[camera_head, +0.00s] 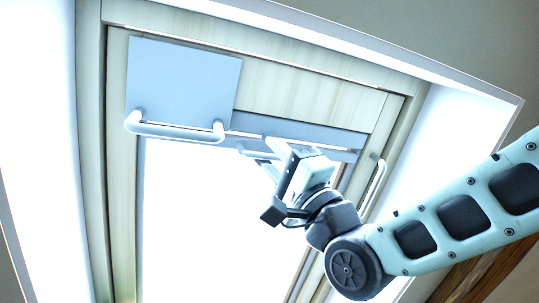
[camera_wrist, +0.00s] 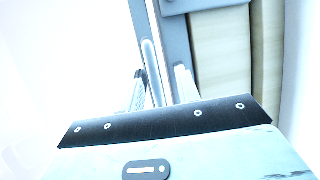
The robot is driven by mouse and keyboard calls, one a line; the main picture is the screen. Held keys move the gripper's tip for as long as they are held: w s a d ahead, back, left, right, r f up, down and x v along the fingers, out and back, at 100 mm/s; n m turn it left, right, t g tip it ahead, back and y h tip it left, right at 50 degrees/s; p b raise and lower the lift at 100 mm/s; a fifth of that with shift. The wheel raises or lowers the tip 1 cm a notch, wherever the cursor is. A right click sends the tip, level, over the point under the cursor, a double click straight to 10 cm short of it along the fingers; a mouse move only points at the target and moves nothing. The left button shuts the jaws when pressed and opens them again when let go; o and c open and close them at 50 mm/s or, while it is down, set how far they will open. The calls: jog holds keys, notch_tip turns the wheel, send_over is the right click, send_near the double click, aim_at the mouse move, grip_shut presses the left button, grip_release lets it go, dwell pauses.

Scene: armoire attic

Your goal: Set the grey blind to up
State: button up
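The grey blind shows in the head view as a grey strip (camera_head: 318,134) across the top of the bright window opening. A pale handle end (camera_head: 250,153) shows at its lower edge, left of my gripper (camera_head: 266,150). My gripper is raised at this strip and hides part of it. In the wrist view, a pale bar (camera_wrist: 154,62) runs down between the two fingers of my gripper (camera_wrist: 162,88). The fingers stand apart, one on each side of the bar. I cannot tell whether either finger touches it.
A square grey panel (camera_head: 183,80) with a white bar handle (camera_head: 175,130) sits at the upper left. A pale wooden frame (camera_head: 123,215) surrounds the opening. Another white handle (camera_head: 374,188) is on the frame's right side. A white sloped reveal borders the window.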

jog(key=b+v, duration=0.9)
jog(key=v, duration=0.8)
jog(key=shift+w, duration=0.15)
